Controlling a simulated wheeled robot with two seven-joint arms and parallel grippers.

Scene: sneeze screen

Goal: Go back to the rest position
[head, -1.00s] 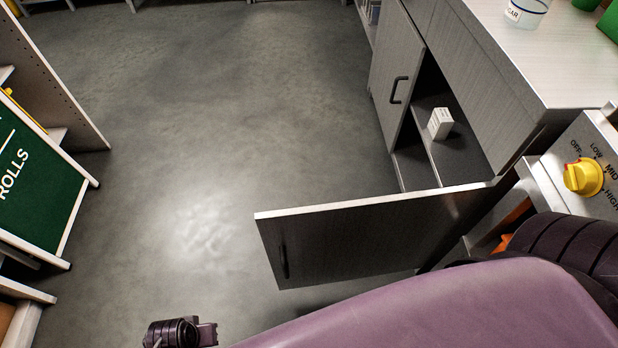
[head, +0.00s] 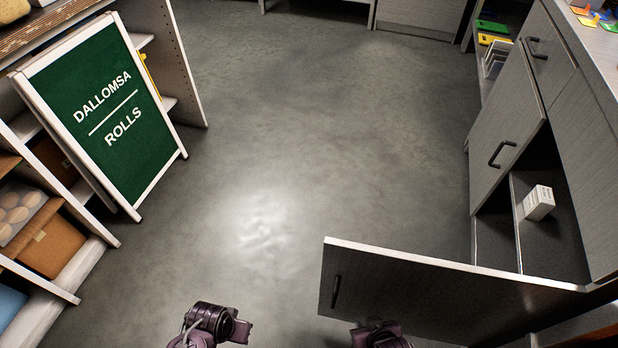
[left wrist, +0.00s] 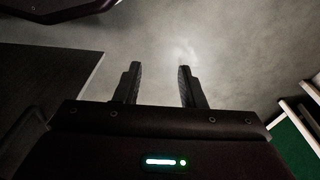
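In the head view, parts of my two arms show at the bottom edge. My left gripper (head: 212,326) is at bottom centre-left, over the bare floor. In the left wrist view its two fingers (left wrist: 160,85) are apart with nothing between them. My right gripper (head: 380,334) is low in the head view, close beside the open cabinet door, and its fingers cannot be made out.
An open cabinet door (head: 420,290) juts out at the lower right. A small white box (head: 538,202) stands inside the cabinet. A green sign (head: 105,105) leans by shelves (head: 60,290) at left. The grey floor (head: 310,130) between is clear.

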